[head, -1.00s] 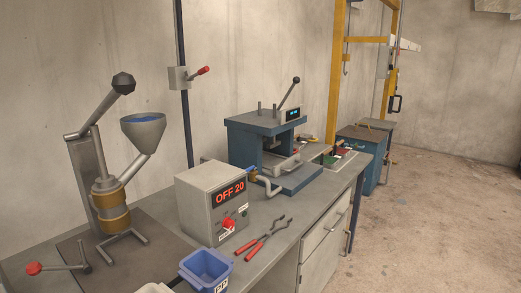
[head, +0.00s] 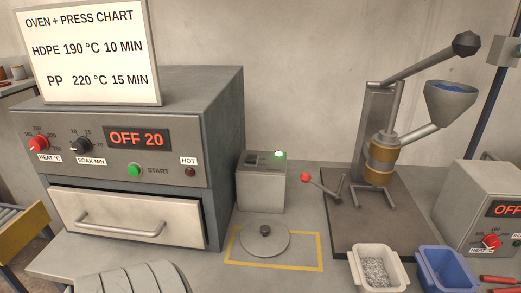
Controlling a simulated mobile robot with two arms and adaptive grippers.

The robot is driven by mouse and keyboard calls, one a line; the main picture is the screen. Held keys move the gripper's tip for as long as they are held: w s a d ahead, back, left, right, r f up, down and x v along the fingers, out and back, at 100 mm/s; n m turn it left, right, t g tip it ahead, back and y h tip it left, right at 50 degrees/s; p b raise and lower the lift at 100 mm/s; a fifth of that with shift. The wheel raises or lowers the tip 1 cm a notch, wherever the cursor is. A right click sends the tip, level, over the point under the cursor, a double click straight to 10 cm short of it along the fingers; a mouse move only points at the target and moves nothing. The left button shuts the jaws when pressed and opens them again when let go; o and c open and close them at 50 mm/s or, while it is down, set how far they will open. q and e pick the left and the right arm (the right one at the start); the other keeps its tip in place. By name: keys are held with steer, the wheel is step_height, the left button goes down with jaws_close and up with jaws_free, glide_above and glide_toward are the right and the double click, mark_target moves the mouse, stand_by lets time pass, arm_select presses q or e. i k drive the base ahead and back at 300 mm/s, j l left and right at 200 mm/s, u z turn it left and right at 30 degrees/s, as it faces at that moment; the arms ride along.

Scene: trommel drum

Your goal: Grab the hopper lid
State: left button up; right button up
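A round, flat grey lid with a dark knob (head: 265,240) lies on the bench inside a yellow outlined square, in the lower middle of the head view. It looks like the hopper lid, and nothing covers it. A funnel-shaped hopper (head: 450,103) with blue material inside stands open on the lever press at the right.
A grey oven (head: 215,118) with a drawer stands left of the lid. A small grey box with a green light (head: 262,188) stands behind it. A white bin of grey bits (head: 362,254) and a blue bin (head: 424,266) are right.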

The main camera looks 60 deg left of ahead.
mark_target(259, 238)
steer(key=j+u, duration=0.2)
steer(key=u, duration=1.4)
steer(key=i+l, duration=0.05)
